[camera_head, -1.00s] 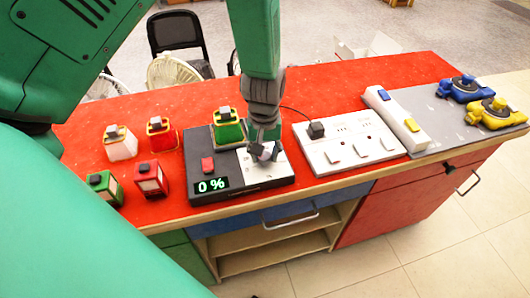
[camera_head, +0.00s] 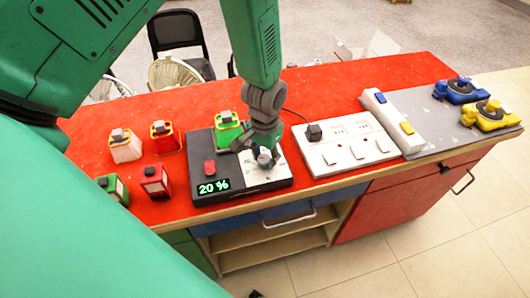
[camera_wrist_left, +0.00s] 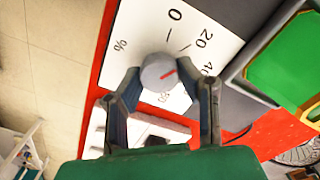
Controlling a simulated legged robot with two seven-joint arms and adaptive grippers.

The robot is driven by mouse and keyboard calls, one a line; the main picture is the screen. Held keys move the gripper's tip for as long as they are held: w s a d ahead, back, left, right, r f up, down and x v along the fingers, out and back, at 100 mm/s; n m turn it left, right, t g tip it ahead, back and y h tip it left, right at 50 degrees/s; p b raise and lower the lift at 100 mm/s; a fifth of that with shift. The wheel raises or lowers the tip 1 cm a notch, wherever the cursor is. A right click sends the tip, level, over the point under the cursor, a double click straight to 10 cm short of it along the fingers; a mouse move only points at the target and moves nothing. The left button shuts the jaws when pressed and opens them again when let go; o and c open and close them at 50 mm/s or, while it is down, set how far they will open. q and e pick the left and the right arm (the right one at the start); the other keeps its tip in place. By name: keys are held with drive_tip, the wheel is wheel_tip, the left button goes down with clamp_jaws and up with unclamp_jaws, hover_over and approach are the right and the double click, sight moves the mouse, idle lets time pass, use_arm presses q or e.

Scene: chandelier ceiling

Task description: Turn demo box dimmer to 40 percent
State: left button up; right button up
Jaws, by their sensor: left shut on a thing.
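The demo box (camera_head: 233,192) is a black box on the red counter, and its display (camera_head: 213,187) reads 20 %. A white dial plate (camera_head: 277,174) lies on its right part. The grey dimmer knob (camera_wrist_left: 158,71) with a red pointer mark sits on this plate, which shows 0, 20, 40 and % in the left wrist view. My left gripper (camera_head: 258,150) comes down from above, its fingers on both sides of the knob and shut on it. The knob's far side is partly hidden by my fingers in the head view. My right gripper is not in view.
A white socket panel (camera_head: 345,143) with a plug stands to the right. Red, white and green modules (camera_head: 155,181) stand left. Yellow and blue devices lie far right.

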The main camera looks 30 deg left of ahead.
sight(265, 157)
use_arm(q)
drive_tip(key=m+p, duration=0.1)
drive_tip(key=m, duration=0.3)
drive_tip(key=shift+r, duration=0.1)
drive_tip(key=shift+w+m+p, duration=0.1)
drive_tip(key=shift+m+p, duration=0.55)
drive_tip(key=shift+m, duration=1.25)
drive_tip(key=o, duration=1.1)
drive_tip(key=shift+o, duration=0.2)
drive_tip(key=shift+r, duration=0.2)
wheel_tip(265, 157, up, 11)
drive_tip(key=shift+r, duration=0.15)
